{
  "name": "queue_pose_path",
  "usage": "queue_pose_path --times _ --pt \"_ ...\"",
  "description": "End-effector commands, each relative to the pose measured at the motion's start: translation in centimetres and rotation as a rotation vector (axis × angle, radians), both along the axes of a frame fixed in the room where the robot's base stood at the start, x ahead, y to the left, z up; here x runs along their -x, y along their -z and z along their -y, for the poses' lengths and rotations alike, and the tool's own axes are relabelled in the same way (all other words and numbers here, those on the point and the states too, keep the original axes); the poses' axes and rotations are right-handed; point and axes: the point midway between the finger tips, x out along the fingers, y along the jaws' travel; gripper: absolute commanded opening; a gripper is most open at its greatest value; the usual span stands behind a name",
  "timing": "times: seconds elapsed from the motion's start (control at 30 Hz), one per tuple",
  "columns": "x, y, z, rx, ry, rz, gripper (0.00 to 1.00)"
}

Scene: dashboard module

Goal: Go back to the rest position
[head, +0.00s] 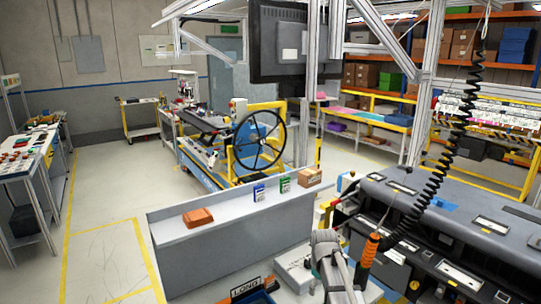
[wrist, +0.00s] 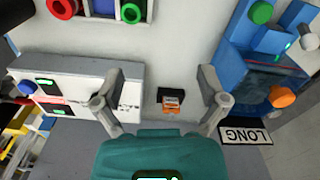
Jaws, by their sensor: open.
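My gripper (wrist: 162,82) is open in the wrist view, its two fingers wide apart with nothing held between them. A small black and orange item (wrist: 170,101) lies on the pale surface beyond, in the gap between the fingers as seen, apart from them. In the head view my grey arm (head: 328,262) rises at the bottom centre; the fingers cannot be made out there.
Left in the wrist view is a white box (wrist: 85,78) with green displays; right is a blue bin (wrist: 238,75) by a LONG label (wrist: 246,136). In the head view an orange-handled tool (head: 370,248) hangs beside my arm, near the dashboard (head: 440,215).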

Motion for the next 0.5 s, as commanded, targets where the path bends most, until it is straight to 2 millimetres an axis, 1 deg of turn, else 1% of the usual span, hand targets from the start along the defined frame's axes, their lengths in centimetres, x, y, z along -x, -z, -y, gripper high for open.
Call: queue_pose_path --times 0.03,0.17,0.4,0.5 --pt "1.2 0.8 0.1 0.0 0.035 0.0 0.92" --pt "3.8 2.1 0.3 0.0 0.154 0.0 0.92" --pt "10.4 5.5 0.7 0.001 0.475 -0.001 0.92" --pt "12.6 6.5 0.9 0.002 0.596 0.0 0.92"
